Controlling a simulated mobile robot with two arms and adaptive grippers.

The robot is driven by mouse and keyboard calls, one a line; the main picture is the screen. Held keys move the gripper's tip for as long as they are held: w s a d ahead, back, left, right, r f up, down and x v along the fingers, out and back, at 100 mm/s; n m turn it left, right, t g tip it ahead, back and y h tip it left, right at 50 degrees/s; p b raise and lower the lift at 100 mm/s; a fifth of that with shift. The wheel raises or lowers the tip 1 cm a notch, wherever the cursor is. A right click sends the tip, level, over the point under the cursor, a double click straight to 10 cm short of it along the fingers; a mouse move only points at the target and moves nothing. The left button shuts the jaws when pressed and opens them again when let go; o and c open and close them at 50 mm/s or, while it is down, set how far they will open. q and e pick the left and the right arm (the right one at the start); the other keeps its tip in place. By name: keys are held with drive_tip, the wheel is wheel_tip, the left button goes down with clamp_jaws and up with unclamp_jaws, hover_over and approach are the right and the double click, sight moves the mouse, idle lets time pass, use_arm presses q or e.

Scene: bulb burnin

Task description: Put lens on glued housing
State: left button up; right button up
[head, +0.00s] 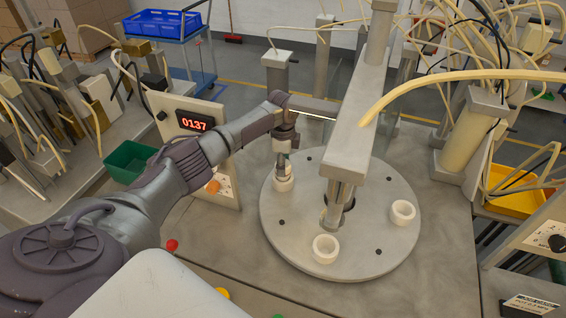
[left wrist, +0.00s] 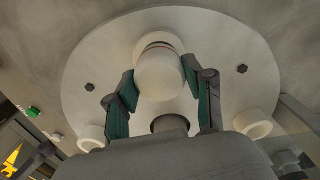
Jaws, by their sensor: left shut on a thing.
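My left gripper (head: 284,163) reaches down over the far left part of the round grey turntable (head: 300,255). It is shut on a white domed lens (left wrist: 160,78), held between green-padded fingers (left wrist: 163,92). A white ring-shaped housing (head: 283,183) stands on the turntable right under the gripper; its rim shows just behind the lens in the left wrist view (left wrist: 158,42). Lens and housing overlap there, and I cannot tell whether they touch. Two more white housings stand at the front (head: 325,249) and right (head: 403,212), both open on top. I cannot make out glue. My right gripper is out of view.
A grey overhead beam (head: 358,120) with a nozzle (head: 333,212) hangs over the turntable, close right of my left gripper. A panel with a red display (head: 195,122) stands left of the turntable. A green bin (head: 130,162) is farther left. The table front is mostly clear.

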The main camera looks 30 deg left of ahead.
idle(0.3)
use_arm(q)
drive_tip(key=o, duration=1.2)
drive_tip(key=shift+r+p, duration=2.65)
drive_tip(key=shift+r, duration=1.3)
